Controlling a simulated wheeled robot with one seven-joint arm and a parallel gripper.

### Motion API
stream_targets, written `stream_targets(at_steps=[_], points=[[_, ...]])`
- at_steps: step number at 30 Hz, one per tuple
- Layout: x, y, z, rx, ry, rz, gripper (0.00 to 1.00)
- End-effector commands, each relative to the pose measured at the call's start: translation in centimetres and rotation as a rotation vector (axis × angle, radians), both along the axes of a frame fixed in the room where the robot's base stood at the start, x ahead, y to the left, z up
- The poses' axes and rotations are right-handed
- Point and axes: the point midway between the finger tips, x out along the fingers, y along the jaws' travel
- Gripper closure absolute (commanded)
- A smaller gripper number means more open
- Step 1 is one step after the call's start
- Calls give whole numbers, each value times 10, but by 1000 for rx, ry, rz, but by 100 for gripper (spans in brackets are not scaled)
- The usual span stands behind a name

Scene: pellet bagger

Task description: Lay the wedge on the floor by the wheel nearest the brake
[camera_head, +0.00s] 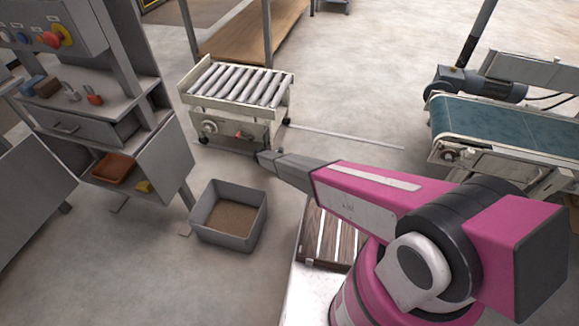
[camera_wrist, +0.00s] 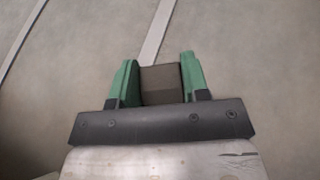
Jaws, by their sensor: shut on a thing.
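The wedge (camera_wrist: 161,84) is a dark grey-brown block in the wrist view, held between the two green fingers of my gripper (camera_wrist: 160,80). In the head view my gripper (camera_head: 264,157) reaches in front of the roller cart (camera_head: 205,103), above the floor. The wedge cannot be made out there. The cart has grey rollers on a cream frame. A round pale disc (camera_head: 208,127) shows on its near side at the left, and a small red part (camera_head: 240,134), perhaps the brake, sits right of it. The cart's wheels are small and partly hidden.
A grey bin (camera_head: 228,238) with brown contents stands on the floor below the cart. A grey workbench (camera_head: 90,125) is at the left. A teal conveyor (camera_head: 500,132) is at the right. Open floor (camera_head: 345,105) with a pale line lies right of the cart.

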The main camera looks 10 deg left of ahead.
Motion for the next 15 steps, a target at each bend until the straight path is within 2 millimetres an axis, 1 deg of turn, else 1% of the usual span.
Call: stream_targets(at_steps=[2,6,9,15], points=[[2,-10,1,-1,0,-1,83],[4,-8,-25,-2,2,1,83],[3,-8,-35,-2,1,1,83],[2,-9,-35,-1,0,0,83]])
